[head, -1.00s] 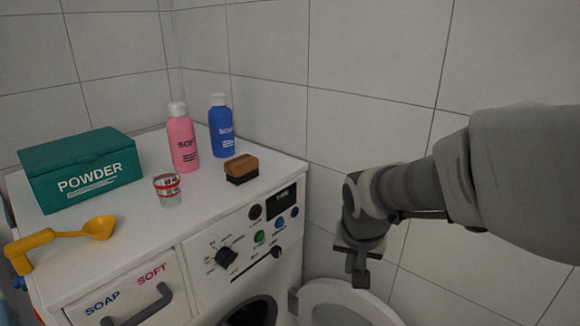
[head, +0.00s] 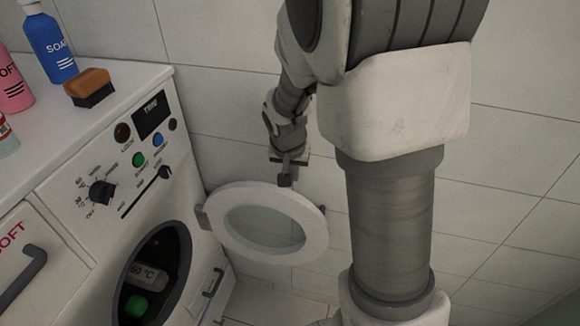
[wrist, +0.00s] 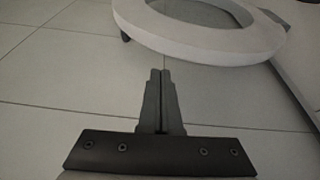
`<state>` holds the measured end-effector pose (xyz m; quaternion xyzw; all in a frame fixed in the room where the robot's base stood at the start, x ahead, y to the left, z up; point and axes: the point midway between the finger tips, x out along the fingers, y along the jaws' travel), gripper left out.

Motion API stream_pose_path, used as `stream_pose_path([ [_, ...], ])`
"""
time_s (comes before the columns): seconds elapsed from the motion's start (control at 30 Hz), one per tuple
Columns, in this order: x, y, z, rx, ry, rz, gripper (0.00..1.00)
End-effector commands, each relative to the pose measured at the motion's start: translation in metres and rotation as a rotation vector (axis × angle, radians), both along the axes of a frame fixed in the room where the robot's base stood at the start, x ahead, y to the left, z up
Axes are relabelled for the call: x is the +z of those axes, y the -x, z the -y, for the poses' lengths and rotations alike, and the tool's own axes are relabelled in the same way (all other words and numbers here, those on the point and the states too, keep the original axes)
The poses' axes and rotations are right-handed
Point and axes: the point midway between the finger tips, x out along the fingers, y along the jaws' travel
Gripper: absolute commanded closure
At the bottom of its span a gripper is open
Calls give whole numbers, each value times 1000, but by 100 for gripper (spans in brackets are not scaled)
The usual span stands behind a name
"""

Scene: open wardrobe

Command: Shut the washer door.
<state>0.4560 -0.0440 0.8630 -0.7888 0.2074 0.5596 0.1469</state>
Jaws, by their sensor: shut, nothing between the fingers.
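The washer door (head: 312,232), a white ring with a see-through middle, stands wide open to the right of the washer (head: 75,225). Its hinge side is at the washer's right front edge. The round drum opening (head: 172,255) is uncovered; inside are a grey "60 °C" piece and a green item. My gripper (head: 287,180) points down at the upper edge of the door ring, on the wall side. Its fingers (wrist: 160,75) are together and empty. In the wrist view, part of the door ring (wrist: 185,45) lies just beyond the fingertips; I cannot tell whether they touch.
The tiled wall (head: 510,150) stands close behind the door and my gripper. On the washer top are a brown brush (head: 90,82), a blue soap bottle (head: 50,45) and a pink bottle (head: 12,80). Tiled floor (wrist: 60,60) shows clear below.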

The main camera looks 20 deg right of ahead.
Motion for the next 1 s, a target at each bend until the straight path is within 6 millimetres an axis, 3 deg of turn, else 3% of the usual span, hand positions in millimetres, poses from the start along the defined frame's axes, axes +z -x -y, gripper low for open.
stream_pose_path([
  [0.1, -26, -6, 5, -2, 1, -4, 100],
  [0.33, -54, -15, 10, -2, 0, -3, 100],
  [1.0, -60, -18, 10, -8, -1, 0, 100],
])
